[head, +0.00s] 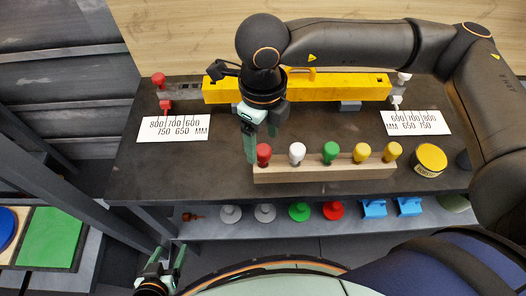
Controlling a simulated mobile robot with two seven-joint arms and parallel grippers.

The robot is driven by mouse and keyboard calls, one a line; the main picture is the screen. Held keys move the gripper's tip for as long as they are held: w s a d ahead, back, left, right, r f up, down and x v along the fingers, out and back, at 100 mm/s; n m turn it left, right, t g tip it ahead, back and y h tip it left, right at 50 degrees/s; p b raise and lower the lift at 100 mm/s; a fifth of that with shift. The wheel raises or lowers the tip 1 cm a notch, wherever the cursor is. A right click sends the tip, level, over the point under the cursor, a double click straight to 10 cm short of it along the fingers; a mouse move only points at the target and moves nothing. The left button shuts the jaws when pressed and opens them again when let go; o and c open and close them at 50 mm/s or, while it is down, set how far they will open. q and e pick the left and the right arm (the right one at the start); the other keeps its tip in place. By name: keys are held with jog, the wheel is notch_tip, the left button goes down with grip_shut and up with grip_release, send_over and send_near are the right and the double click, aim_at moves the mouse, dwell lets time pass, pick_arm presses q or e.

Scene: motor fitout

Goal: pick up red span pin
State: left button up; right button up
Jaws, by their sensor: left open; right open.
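A red pin (264,152) stands upright at the left end of a wooden rack (325,172). White, green and yellow pins stand to its right. My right gripper (263,141) is open and points down above and around the red pin's head. One finger is at the head's left and the other is behind its upper right. I cannot tell whether they touch it. My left gripper (166,266) is open and empty, low at the bottom left, in front of the bench. Another red piece (160,90) stands by the left scale card.
A yellow beam (300,88) lies along the back of the dark bench (215,178). White scale cards lie left (174,128) and right (415,122). A yellow round piece (430,158) sits right of the rack. Several coloured parts rest on a lower shelf (245,230).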

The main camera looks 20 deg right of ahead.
aim_at(263, 149)
jog(key=shift+w+d+f+p, duration=0.1)
jog(key=shift+f+p, duration=0.3)
jog(key=shift+f, duration=1.95)
grip_shut()
